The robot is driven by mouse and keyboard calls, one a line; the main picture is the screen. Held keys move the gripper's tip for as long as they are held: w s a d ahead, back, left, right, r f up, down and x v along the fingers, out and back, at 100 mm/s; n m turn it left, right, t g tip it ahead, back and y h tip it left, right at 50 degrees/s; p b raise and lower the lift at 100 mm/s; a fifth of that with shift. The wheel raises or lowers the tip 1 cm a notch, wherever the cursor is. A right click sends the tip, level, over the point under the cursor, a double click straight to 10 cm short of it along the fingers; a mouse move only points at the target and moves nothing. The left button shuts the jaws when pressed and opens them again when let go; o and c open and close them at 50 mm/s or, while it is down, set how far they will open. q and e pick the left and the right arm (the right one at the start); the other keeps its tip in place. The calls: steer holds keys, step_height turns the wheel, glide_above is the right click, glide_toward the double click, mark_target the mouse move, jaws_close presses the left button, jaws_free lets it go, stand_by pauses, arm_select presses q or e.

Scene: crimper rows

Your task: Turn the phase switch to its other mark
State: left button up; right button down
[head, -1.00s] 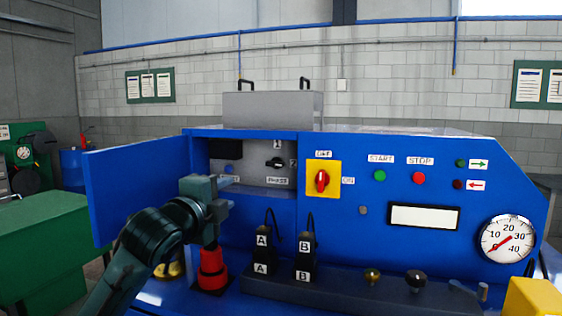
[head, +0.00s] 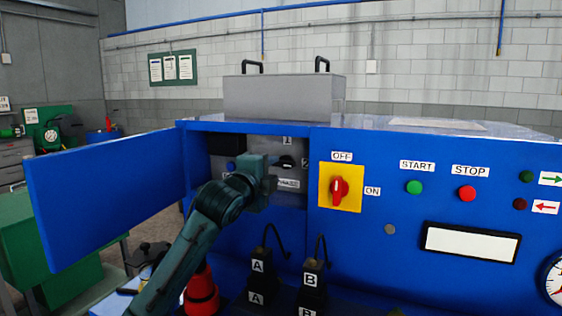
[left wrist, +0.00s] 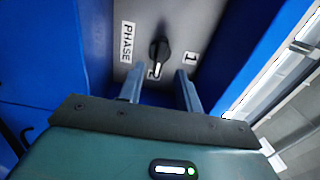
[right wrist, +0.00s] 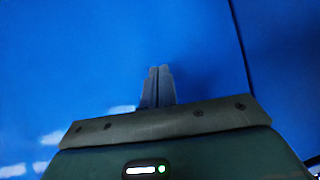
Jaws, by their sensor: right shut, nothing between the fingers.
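The phase switch (head: 287,162) is a black knob on the grey panel inside the open blue cabinet. The left wrist view shows the knob (left wrist: 159,50) with its white pointer line towards the partly hidden 2 mark; the 1 mark (left wrist: 191,58) is to one side and the PHASE label (left wrist: 127,42) to the other. My left gripper (head: 276,164) is in front of the panel, close to the knob. Its open fingers (left wrist: 158,84) stand either side of the knob's line, apparently short of it. My right gripper (right wrist: 159,72) is shut and empty before a plain blue surface.
The blue door (head: 105,195) stands open left of my left arm. A red OFF/ON switch (head: 339,189) on a yellow plate is right of the recess. Black A (head: 258,276) and B (head: 312,284) blocks and a red cone-like part (head: 201,295) stand below.

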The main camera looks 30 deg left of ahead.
mark_target(282, 165)
arm_select(q)
steer(key=w+p, duration=0.1)
steer(key=w, duration=0.4)
steer(key=shift+w+a, duration=0.15)
steer(key=shift+w, duration=0.2)
jaws_close()
